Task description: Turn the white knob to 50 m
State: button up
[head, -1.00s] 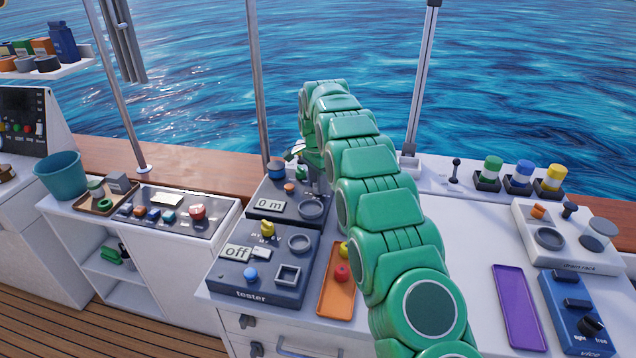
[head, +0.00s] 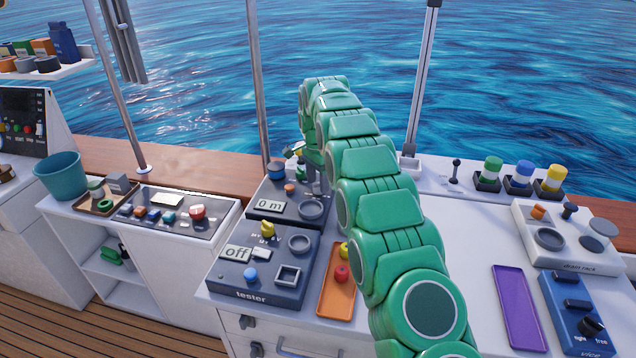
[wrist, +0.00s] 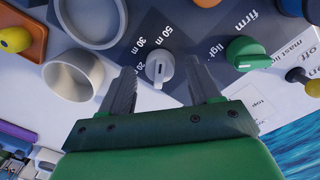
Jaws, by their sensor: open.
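The white knob (wrist: 160,71) shows in the wrist view on a dark panel, with "50 m", "30 m" and "20" printed around its left side. My gripper (wrist: 161,76) is open, with one finger on each side of the knob. There are gaps between the fingers and the knob, and nothing is held. In the head view the knob cannot be made out behind my gripper and arm. The display (head: 270,206) on the rear dark panel reads "0 m".
A green knob (wrist: 246,53) sits close to the right finger. A grey cup-like ring (wrist: 74,82) stands left of the left finger. In the head view, the tester box (head: 250,283), reading "off", and an orange tray (head: 333,305) lie in front.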

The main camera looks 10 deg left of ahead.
aim_at(317, 185)
notch_tip(317, 185, up, 6)
jog(key=shift+w+a+r, duration=0.15)
jog(key=shift+r, duration=0.15)
dwell(0.5)
